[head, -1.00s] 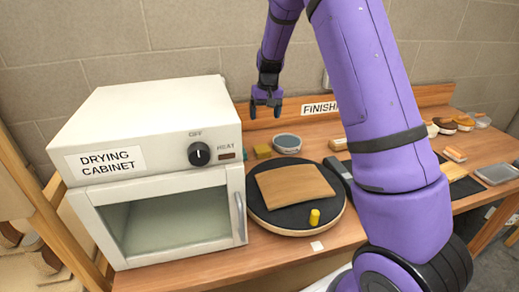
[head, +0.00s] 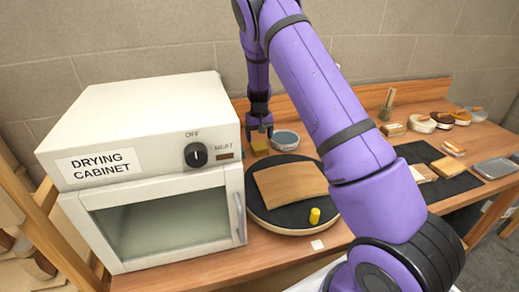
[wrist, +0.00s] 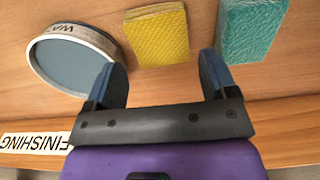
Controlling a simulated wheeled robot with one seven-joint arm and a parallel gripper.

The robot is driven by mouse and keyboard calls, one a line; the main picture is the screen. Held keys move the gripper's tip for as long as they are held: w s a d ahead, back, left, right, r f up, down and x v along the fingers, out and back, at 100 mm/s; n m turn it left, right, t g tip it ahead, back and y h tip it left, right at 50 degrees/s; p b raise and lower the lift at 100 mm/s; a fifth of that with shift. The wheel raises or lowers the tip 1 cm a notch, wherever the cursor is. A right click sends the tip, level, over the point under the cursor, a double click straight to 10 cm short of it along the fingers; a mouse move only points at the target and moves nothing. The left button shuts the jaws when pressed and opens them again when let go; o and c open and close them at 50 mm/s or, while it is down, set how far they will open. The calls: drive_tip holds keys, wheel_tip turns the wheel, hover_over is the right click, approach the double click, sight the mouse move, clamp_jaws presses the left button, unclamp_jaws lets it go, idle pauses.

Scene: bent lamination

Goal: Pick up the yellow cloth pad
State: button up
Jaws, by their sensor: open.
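The yellow cloth pad (wrist: 157,37) lies flat on the wooden bench and has a woven texture. In the wrist view it sits beyond and between my open fingers, apart from them. In the head view the pad (head: 260,145) is small and partly hidden behind my gripper (head: 260,131). My gripper (wrist: 157,85) is open and empty, pointing down above the bench at its back edge. I cannot tell its exact height above the pad.
A round tin of water (wrist: 72,55) stands left of the pad, and a teal pad (wrist: 250,30) lies right of it. The drying cabinet (head: 145,180) stands at the left. A round turntable (head: 270,215) holds a curved wooden sheet (head: 290,186) and a yellow cylinder (head: 314,215).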

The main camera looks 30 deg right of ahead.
sight(260, 145)
wheel_tip(260, 145, down, 5)
drive_tip(key=shift+s, duration=0.15)
drive_tip(key=c, duration=0.7)
drive_tip(key=shift+c, duration=0.2)
wheel_tip(260, 145, up, 10)
drive_tip(key=shift+r, duration=0.1)
